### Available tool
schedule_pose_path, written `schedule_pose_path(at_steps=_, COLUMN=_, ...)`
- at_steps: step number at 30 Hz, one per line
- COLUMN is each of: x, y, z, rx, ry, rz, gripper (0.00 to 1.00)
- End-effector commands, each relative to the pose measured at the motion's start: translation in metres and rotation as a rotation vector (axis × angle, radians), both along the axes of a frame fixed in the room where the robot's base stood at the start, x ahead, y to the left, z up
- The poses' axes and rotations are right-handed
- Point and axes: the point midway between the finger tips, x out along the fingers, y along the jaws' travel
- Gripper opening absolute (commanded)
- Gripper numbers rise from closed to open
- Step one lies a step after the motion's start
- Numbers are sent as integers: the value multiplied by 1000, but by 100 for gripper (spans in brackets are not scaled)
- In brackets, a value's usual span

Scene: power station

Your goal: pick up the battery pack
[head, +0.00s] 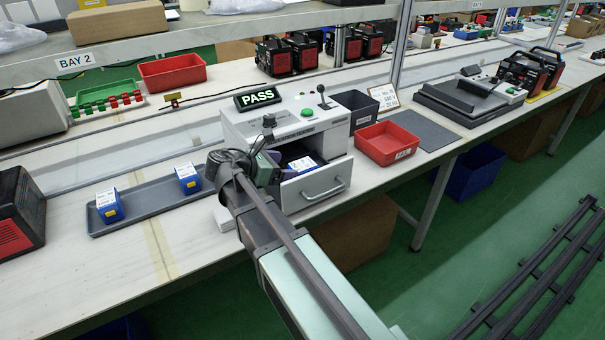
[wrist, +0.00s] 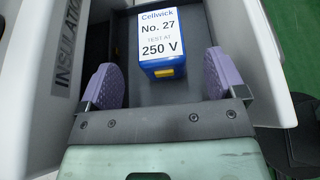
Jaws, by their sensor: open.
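A blue battery pack (wrist: 163,70) with a white label reading "Cellwick No. 27, TEST AT 250 V" lies in the open drawer (head: 318,187) of the tester. In the head view the pack (head: 303,166) shows partly behind my arm. My gripper (wrist: 159,80) is open, its purple pads to the left and right of the pack's near end, with a gap on each side. In the head view my gripper (head: 270,168) is over the drawer, its fingers mostly hidden. Two similar blue packs (head: 109,206) (head: 187,179) stand on a grey tray (head: 150,203).
The drawer's walls stand close on both sides of my gripper. A red bin (head: 383,143) and dark bin (head: 353,107) are to the right. A shelf rail runs above.

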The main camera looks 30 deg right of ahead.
Motion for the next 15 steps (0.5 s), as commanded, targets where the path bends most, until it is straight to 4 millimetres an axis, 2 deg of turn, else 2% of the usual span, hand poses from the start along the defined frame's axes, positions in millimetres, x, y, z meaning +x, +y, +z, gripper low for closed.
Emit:
schedule_pose_path(at_steps=6, x=0, y=-10, z=0, rx=0, ry=0, rz=-1, gripper=89)
schedule_pose_path(at_steps=8, x=1, y=-20, z=0, rx=0, ry=1, rz=-2, gripper=89)
schedule_pose_path(at_steps=10, x=2, y=-34, z=-11, rx=1, ry=0, rz=-2, gripper=89)
schedule_pose_path(at_steps=15, x=3, y=-61, z=-21, rx=1, ry=1, rz=-2, gripper=89)
